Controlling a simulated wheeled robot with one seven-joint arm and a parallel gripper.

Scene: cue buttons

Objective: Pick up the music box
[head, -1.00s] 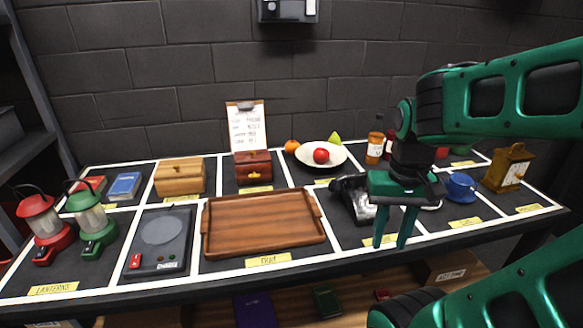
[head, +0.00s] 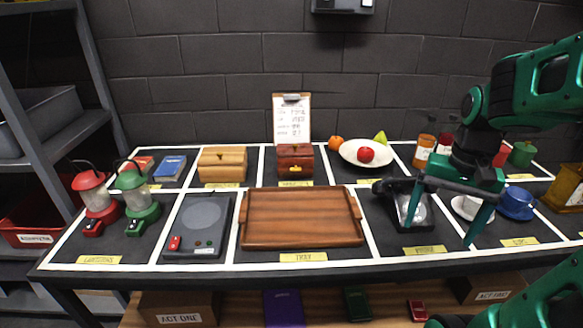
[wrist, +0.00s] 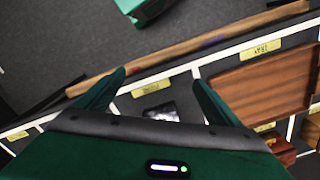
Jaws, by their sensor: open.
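Two small boxes stand on the shelf, and I cannot tell from labels which is the music box. One is a dark red-brown box (head: 295,158) with a gold clasp, at the back middle behind the tray. The other is a light wooden box (head: 222,166) to its left.
A wooden tray (head: 301,218) fills the front middle. Red and green lanterns (head: 138,200) and a grey device (head: 200,225) stand at left. A fruit plate (head: 352,154), bottle (head: 425,148) and blue cup (head: 517,203) stand at right. A clipboard (head: 291,120) stands behind the red-brown box.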

